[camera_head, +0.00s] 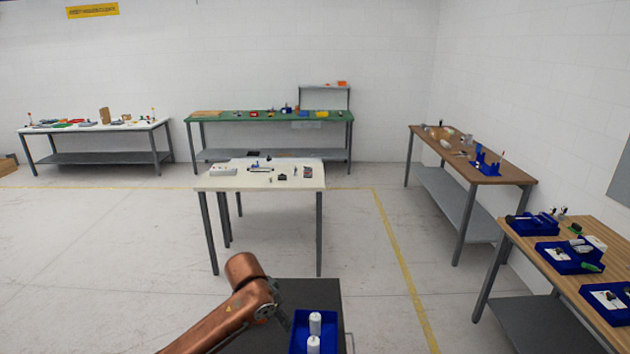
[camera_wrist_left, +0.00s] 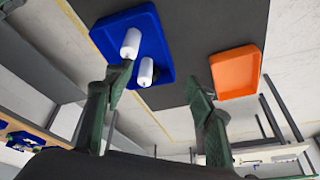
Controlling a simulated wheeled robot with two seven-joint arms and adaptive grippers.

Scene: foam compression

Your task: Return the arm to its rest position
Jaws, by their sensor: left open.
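My left arm (camera_head: 232,312) comes in from the lower left of the head view. My left gripper (camera_head: 283,314) is above the dark table, just left of the blue tray (camera_head: 299,335). Two white foam cylinders stand in the tray: one at the back (camera_head: 315,322) and one at the front (camera_head: 313,345). In the left wrist view the gripper (camera_wrist_left: 156,76) is open, its green fingers wide apart with nothing held. The blue tray (camera_wrist_left: 108,36) with both cylinders lies beyond the left finger. My right gripper is not in view.
An orange tray (camera_wrist_left: 237,71) sits on the dark table (camera_wrist_left: 195,28) in the wrist view. A white table (camera_head: 225,181) with small items stands ahead. Wooden benches (camera_head: 520,178) with blue bins line the right. Open floor (camera_head: 130,250) lies to the left.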

